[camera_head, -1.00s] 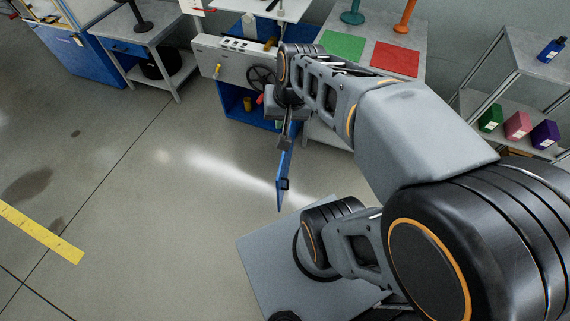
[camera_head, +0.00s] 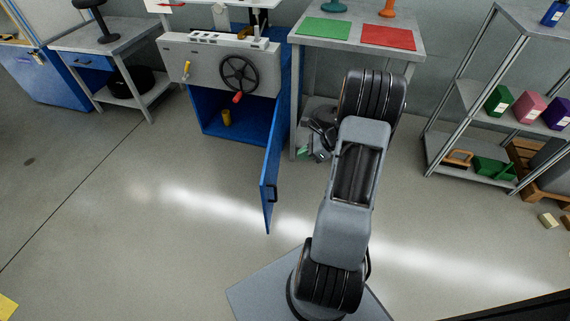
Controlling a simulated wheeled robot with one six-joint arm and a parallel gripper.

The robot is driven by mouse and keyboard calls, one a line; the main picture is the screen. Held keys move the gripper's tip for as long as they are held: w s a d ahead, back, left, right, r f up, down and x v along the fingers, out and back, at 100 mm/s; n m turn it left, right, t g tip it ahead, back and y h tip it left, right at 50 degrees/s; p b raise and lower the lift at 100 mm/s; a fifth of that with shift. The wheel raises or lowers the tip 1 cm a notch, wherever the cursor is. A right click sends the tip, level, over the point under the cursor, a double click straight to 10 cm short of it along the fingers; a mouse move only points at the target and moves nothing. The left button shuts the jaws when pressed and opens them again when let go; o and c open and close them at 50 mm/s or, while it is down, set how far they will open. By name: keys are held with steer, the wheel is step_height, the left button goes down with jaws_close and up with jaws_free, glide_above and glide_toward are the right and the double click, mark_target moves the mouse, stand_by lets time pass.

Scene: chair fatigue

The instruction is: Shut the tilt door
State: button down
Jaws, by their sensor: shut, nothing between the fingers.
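The blue door (camera_head: 269,185) hangs open from the right side of the blue cabinet (camera_head: 205,112), under the grey machine with a handwheel. It sticks out toward me and is seen nearly edge-on. A dark handle (camera_head: 272,193) is on its right-hand face. My gripper (camera_head: 321,148) is to the right of the door, apart from it, in front of the bench with the coloured mats. It is shut and empty, and my arm partly hides it.
A yellow cylinder (camera_head: 226,118) stands inside the cabinet. A shelf rack (camera_head: 468,110) with coloured boxes stands at right. The floor left of the door is clear.

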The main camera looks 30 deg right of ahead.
mark_target(267, 167)
steer(key=b+x, duration=0.1)
steer(key=x, duration=0.3)
steer(key=b+x, duration=0.1)
steer(key=x, duration=0.2)
steer(key=a+r+b+x, duration=0.1)
steer(key=b+x, duration=0.1)
steer(key=x, duration=0.2)
steer(key=shift+w+a+f, duration=0.1)
steer(key=shift+w+a, duration=0.05)
steer(key=shift+w, duration=0.35)
steer(key=shift+w+a, duration=0.4)
steer(key=shift+a, duration=0.1)
